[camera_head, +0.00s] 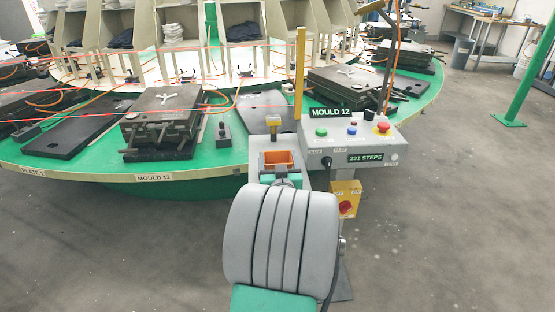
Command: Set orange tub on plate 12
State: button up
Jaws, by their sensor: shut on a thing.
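The orange tub (277,158) is at the grey stand, just beyond my wrist; I cannot tell whether it touches the stand. My gripper (284,177) is shut on it, with its fingers mostly hidden by my arm. A flat dark plate (72,132) lies bare on the green carousel at the left. The rim label below it (33,171) starts "PLATE 1", and its end is hard to read. To its right, a dark mould stack (163,125) with a light Y-shaped piece on top stands above the rim label "MOULD 12" (154,177).
A control box (350,140) with coloured buttons reads "MOULD 12" and "231 STEPS", right of the tub. A yellow post (299,72) rises behind the stand. Red lines cross above the carousel (215,157). A green post (525,85) stands right; the front floor is clear.

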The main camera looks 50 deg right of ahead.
jog(key=shift+f, duration=0.2)
jog(key=o, duration=1.5)
jog(key=shift+r, duration=0.1)
